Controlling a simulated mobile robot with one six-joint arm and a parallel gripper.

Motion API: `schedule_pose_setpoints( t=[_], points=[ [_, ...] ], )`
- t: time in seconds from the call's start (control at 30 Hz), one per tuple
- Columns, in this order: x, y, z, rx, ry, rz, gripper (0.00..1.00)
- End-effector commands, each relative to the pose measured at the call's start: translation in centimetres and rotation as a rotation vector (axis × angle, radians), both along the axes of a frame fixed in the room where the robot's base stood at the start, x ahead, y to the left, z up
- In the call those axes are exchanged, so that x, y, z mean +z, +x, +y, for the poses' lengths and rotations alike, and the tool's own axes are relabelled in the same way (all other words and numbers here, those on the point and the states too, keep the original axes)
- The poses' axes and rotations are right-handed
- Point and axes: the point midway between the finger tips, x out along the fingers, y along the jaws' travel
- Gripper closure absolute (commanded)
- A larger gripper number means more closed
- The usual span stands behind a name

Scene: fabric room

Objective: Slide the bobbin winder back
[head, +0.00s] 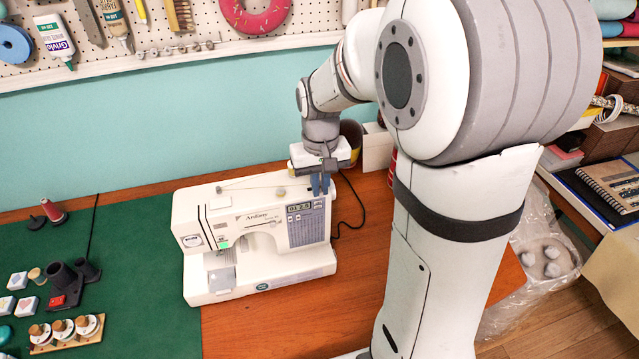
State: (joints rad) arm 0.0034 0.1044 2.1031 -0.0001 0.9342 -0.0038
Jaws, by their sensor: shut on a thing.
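The white sewing machine (278,255) stands on the brown table, with its display and stitch panel facing me. My gripper (320,188) points down at the right end of the machine's top. Its blue fingers are shut on the bobbin winder there, which is mostly hidden by the fingers.
A green cutting mat (130,235) covers the table's left side, with spools (53,210), dark cups and a wooden rack of knobs (66,330) on it. A pegboard (200,25) hangs behind. A black cord (350,222) lies right of the machine. Bare table lies in front of the machine.

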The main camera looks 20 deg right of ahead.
Motion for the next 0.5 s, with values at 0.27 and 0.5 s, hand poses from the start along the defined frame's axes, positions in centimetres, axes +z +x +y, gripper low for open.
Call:
schedule_pose_setpoints(
  t=[0.27, 0.5],
  points=[
    [0.0, 0.0, 0.3, 0.002, 0.000, 0.000, 1.00],
    [0.0, 0.0, 1.4, 0.001, 0.001, 0.000, 1.00]
  ],
)
